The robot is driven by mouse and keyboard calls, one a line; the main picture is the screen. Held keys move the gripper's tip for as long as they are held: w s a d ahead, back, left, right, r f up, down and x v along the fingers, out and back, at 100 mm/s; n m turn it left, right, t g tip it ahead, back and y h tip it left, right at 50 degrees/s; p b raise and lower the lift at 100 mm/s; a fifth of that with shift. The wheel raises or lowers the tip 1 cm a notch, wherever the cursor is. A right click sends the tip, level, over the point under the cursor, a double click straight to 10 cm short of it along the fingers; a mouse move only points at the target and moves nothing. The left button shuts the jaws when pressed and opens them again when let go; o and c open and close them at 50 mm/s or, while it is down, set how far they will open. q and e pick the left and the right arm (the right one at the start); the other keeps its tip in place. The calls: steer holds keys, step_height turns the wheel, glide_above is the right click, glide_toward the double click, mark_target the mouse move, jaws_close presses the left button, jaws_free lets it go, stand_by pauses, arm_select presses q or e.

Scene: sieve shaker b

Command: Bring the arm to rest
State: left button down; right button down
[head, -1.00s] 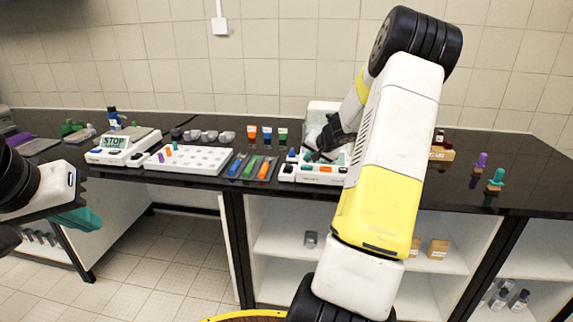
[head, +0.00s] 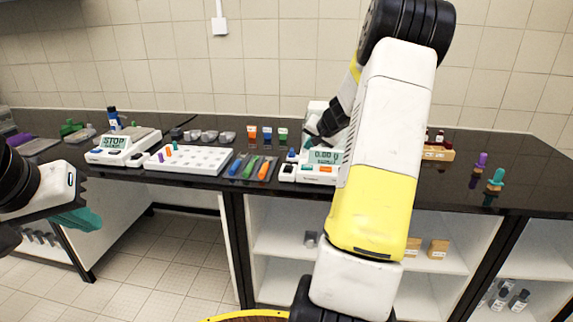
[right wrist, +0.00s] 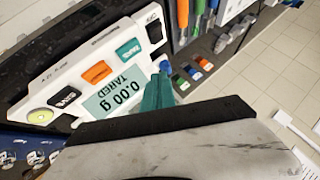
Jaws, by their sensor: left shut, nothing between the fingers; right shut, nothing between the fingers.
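My right arm reaches across the head view from the bottom centre. Its gripper (head: 314,131) is above the back of a white balance with a lit display (head: 324,157), partly behind my arm. In the right wrist view, the teal fingers (right wrist: 158,92) are together and empty, in front of the balance's display (right wrist: 115,98), which reads 0.00 g and TARED. The balance has orange, teal and dark buttons. My left gripper (head: 78,219) is shut and empty at the left, in front of the bench and below its top.
A second device with a STOP display (head: 114,142) stands on the black bench. Beside it are a white rack (head: 205,160) and coloured scoop-like tools (head: 250,168). Two purple and teal stoppers (head: 496,181) stand at the right. Open shelves lie below the bench.

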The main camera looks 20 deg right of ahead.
stand_by(0.5)
steer(key=s+a+r+n+g+y, duration=0.1)
steer(key=s+a+r+n, duration=0.1)
steer(key=s+a+r, duration=0.35)
steer(key=s+a+r+n+y, duration=0.1)
steer(key=s+a+r+n, duration=0.15)
steer(key=a, duration=0.65)
steer(key=s+a+r+n+g, duration=0.1)
steer(key=s+a+r, duration=0.35)
steer(key=a, duration=0.25)
steer(key=s+a+n, duration=0.1)
steer(key=s+a, duration=0.2)
steer(key=s, duration=0.8)
steer(key=s+a+f+n+g, duration=0.1)
steer(key=s+a+n, duration=0.1)
steer(key=s, duration=0.9)
steer(key=shift+a, duration=0.55)
